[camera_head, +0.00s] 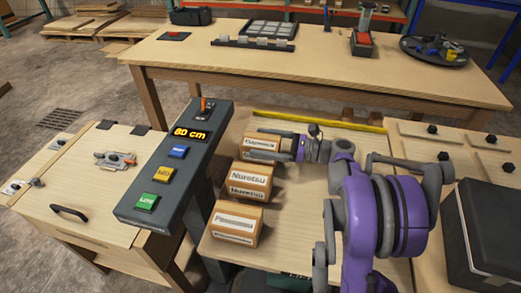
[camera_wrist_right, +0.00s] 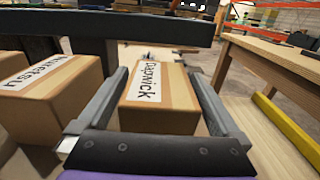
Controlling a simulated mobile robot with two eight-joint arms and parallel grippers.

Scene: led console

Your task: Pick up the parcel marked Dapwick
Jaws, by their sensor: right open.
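The parcel marked Dapwick (camera_wrist_right: 162,98) is a brown box with a white label, and it stands between the two fingers of my right gripper (camera_wrist_right: 158,95) in the right wrist view. A narrow gap shows at the fingers, which are open around it. In the head view the Dapwick parcel (camera_head: 262,141) is the farthest of three in a row, partly hidden by my right gripper (camera_head: 280,146). The parcel marked Noretsu (camera_head: 248,182) stands nearer, and it also shows at the left in the wrist view (camera_wrist_right: 50,90). My left gripper is not in view.
A third parcel (camera_head: 233,222) stands nearest in the row. A dark console (camera_head: 145,205) with blue, yellow and green buttons and an "80 cm" display rises left of the parcels. A yellow strip (camera_head: 320,121) lies behind them. A black case (camera_head: 495,230) is at the right.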

